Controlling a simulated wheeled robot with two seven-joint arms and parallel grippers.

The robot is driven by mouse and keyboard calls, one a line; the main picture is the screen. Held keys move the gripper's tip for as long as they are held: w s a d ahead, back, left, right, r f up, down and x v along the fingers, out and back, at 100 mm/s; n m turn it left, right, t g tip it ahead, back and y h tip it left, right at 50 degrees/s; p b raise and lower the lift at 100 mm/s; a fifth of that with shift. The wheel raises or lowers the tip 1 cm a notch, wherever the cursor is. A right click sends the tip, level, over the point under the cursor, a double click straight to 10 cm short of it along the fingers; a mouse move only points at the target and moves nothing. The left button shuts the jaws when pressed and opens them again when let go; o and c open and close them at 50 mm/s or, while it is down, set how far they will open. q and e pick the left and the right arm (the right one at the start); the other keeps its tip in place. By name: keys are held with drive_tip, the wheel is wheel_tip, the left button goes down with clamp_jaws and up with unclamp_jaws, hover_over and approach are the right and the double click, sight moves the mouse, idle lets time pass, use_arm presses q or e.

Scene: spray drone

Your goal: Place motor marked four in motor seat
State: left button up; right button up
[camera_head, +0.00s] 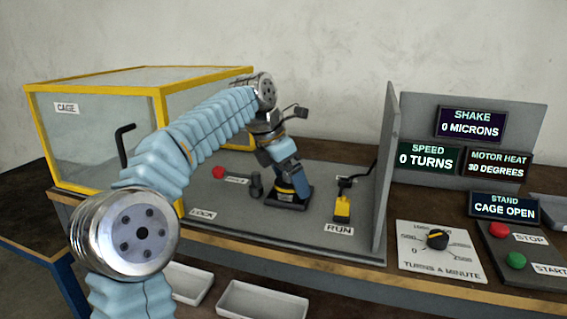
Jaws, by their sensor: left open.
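My right gripper is out of view.
A yellow-framed clear cage (100,130) stands at the left, beside my left arm. A yellow RUN switch (343,207) and a grey upright panel (385,180) stand at the right. A red knob (218,172) is on the bench. White trays (262,302) lie below the front edge.

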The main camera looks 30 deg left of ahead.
use_arm(q)
drive_tip(key=v, duration=1.1)
drive_tip(key=shift+s+r, duration=0.15)
drive_tip(key=shift+r, duration=0.15)
